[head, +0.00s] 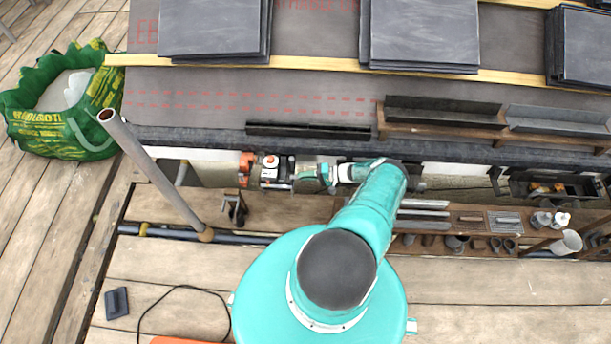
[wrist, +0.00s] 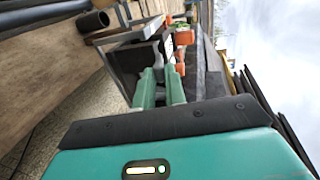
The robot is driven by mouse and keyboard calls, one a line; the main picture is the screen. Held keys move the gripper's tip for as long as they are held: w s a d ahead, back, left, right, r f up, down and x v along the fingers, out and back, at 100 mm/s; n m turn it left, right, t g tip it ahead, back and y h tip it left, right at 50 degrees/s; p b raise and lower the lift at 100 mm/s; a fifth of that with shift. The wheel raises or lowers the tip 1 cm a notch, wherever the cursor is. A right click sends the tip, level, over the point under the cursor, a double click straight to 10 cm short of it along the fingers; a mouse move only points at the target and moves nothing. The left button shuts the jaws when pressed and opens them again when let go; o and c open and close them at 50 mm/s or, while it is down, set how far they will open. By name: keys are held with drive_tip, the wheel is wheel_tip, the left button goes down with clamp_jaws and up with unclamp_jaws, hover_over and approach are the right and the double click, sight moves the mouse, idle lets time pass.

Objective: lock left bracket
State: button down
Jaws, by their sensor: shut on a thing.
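The left bracket, as far as I can tell, is the grey fitting with orange parts (head: 270,172) at the front edge of the roof in the head view. In the wrist view its orange knobs (wrist: 182,38) show just beyond the fingers. My gripper (head: 298,173) reaches it from the right. In the wrist view my gripper (wrist: 160,84) has two green fingers close together, shut on a part of the bracket. The exact part held is mostly hidden by the fingers.
Slate stacks (head: 418,35) lie on the roof above wooden battens (head: 300,64). A grey pole (head: 155,175) leans at left near a green bag (head: 60,115). A shelf with tools (head: 460,220) stands at right. A black cable (head: 185,289) lies on the deck.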

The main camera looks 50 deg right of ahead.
drive_tip(key=shift+a, duration=0.1)
drive_tip(key=c, duration=1.4)
unclamp_jaws()
drive_tip(key=shift+c, duration=0.2)
drive_tip(key=shift+r, duration=0.1)
drive_tip(key=s+a+r, duration=0.9)
drive_tip(key=s+r, duration=0.1)
drive_tip(key=r, duration=0.2)
drive_tip(key=shift+s+r, duration=0.35)
